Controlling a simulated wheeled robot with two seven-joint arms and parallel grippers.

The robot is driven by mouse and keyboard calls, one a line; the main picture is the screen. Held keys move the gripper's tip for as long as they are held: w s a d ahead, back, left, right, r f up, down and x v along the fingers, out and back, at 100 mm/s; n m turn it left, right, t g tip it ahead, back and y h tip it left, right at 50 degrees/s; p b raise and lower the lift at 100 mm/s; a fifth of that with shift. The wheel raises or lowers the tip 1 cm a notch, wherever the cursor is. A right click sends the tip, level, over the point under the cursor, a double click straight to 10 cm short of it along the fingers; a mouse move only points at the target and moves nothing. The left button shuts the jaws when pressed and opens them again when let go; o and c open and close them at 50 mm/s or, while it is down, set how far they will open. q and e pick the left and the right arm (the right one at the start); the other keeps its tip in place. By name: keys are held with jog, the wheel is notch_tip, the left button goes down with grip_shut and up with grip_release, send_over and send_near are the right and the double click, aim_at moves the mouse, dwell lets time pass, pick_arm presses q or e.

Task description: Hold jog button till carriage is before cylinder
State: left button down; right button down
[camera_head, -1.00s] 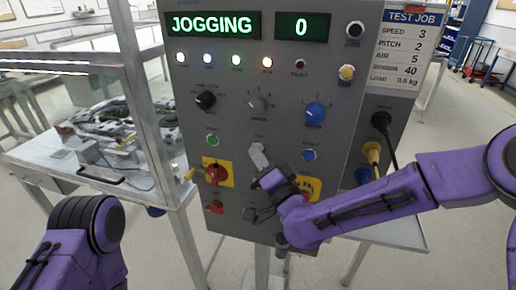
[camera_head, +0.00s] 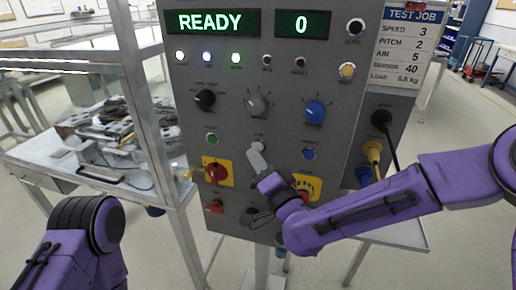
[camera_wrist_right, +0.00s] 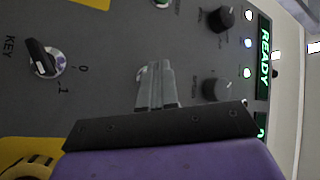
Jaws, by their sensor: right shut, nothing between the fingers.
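The jog button (camera_head: 258,146) is a small pale button in the middle of the grey panel. My right gripper (camera_head: 256,158) is shut and empty, its fingertips just below the button. In the right wrist view its fingers (camera_wrist_right: 155,80) point at the panel and partly hide the button; a small gap seems to show, but I cannot be sure of contact. The display (camera_head: 212,22) reads READY and the counter (camera_head: 301,25) reads 0. The track machinery (camera_head: 108,125) lies behind the guard frame at left; I cannot tell carriage or cylinder apart there. My left gripper is out of view.
Knobs, lamps and a red switch on yellow (camera_head: 216,172) surround the jog button. A key switch (camera_wrist_right: 44,62) shows in the right wrist view. Cables plug into the panel's right side. A job card (camera_head: 408,45) reads speed 3, pitch 2. A guard post stands left of the panel.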

jog(key=shift+s+a, duration=0.1)
jog(key=shift+s, duration=0.1)
jog(key=shift+s+a+b, duration=0.2)
jog(key=shift+s+a, duration=0.05)
jog(key=shift+s, duration=0.5)
jog(key=shift+s+a+b, duration=0.2)
jog(key=shift+s+a, duration=0.05)
jog(key=shift+s, duration=0.55)
jog(key=shift+s+a+b, duration=0.2)
jog(key=shift+s+a, duration=0.05)
jog(key=shift+s, duration=0.5)
jog(key=s+d+f+g+h, duration=0.3)
jog(key=d+f, duration=0.2)
jog(key=f, duration=0.5)
jog(key=s+d+f+m+g+h, duration=0.1)
jog(key=s+d+f+g+h, duration=0.3)
jog(key=f, duration=0.6)
jog(key=s+d+f+g+h, duration=0.1)
jog(key=d+f+g, duration=0.1)
jog(key=d+f, duration=0.65)
jog(key=s+d+f+g+h, duration=0.2)
jog(key=s+d+f, duration=0.4)
jog(key=s, duration=0.4)
jog(key=s+d+f+g+h, duration=0.2)
jog(key=s+d+f+g, duration=0.2)
jog(key=s+f, duration=0.5)
jog(key=s+d, duration=0.2)
jog(key=shift+s+d+n, duration=0.15)
jog(key=shift+d+n, duration=0.15)
jog(key=shift+d, duration=0.05)
